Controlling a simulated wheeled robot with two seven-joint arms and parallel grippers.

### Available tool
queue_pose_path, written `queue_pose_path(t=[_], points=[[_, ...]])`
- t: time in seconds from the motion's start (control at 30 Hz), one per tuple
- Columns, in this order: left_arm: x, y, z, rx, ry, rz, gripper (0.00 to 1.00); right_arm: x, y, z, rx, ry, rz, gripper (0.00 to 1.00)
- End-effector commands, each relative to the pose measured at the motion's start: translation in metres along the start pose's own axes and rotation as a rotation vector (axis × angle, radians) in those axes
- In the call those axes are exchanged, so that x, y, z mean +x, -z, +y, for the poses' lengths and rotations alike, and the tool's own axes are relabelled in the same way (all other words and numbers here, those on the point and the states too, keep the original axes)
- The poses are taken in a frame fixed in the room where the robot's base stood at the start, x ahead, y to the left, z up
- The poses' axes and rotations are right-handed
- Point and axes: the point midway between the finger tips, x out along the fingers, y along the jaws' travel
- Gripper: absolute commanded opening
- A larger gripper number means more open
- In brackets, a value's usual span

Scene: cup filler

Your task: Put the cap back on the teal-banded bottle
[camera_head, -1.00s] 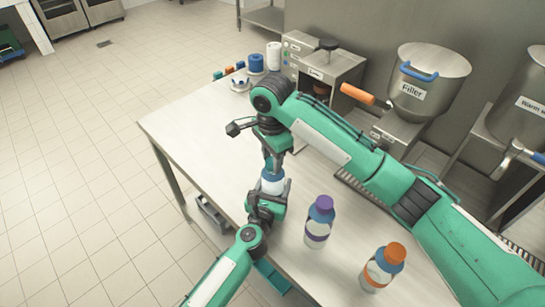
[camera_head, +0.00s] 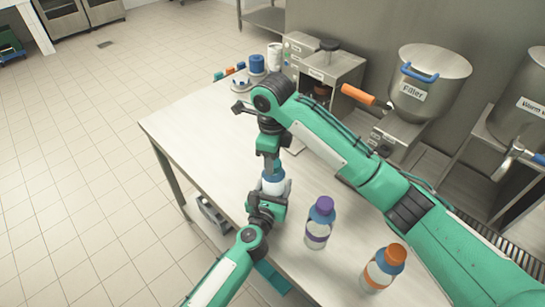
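The bottle (camera_head: 273,186), white with a blue shoulder, stands upright near the front left edge of the table. Its band is hidden by my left gripper (camera_head: 268,201), which comes from below and is closed around its lower part. My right gripper (camera_head: 271,166) points straight down at the bottle's top, in line with it. Its fingers cover the neck, so I cannot tell whether the teal cap is between them or how it sits.
A purple-capped bottle (camera_head: 319,222) and an orange-capped bottle (camera_head: 382,268) stand to the right on the table (camera_head: 205,150). The filler (camera_head: 425,85), a labelled machine (camera_head: 325,72) and small coloured items (camera_head: 230,72) are at the back. The table's left part is clear.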

Motion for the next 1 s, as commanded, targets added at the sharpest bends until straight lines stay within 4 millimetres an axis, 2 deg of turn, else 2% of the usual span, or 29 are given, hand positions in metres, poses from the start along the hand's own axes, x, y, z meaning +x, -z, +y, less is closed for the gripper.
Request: queue_pose_path(t=[0.03,0.07,0.33,0.7,1.0], points=[[-0.001,0.001,-0.001,0.0,0.001,0.002,0.0,0.0,0.0,0.0,0.0,0.0,0.0,0.55],[-0.001,0.001,-0.001,0.0,0.001,0.002,0.0,0.0,0.0,0.0,0.0,0.0,0.0,0.59],[-0.001,0.001,0.0,0.0,0.001,0.002,0.0,-0.001,0.0,0.0,-0.002,0.0,0.001,0.59],[-0.001,0.001,0.0,0.0,0.001,0.002,0.0,-0.041,0.0,0.0,-0.002,0.0,0.002,0.59],[-0.001,0.001,0.0,-0.001,0.001,0.002,0.0,-0.044,0.0,0.0,-0.002,-0.001,0.001,0.59]])
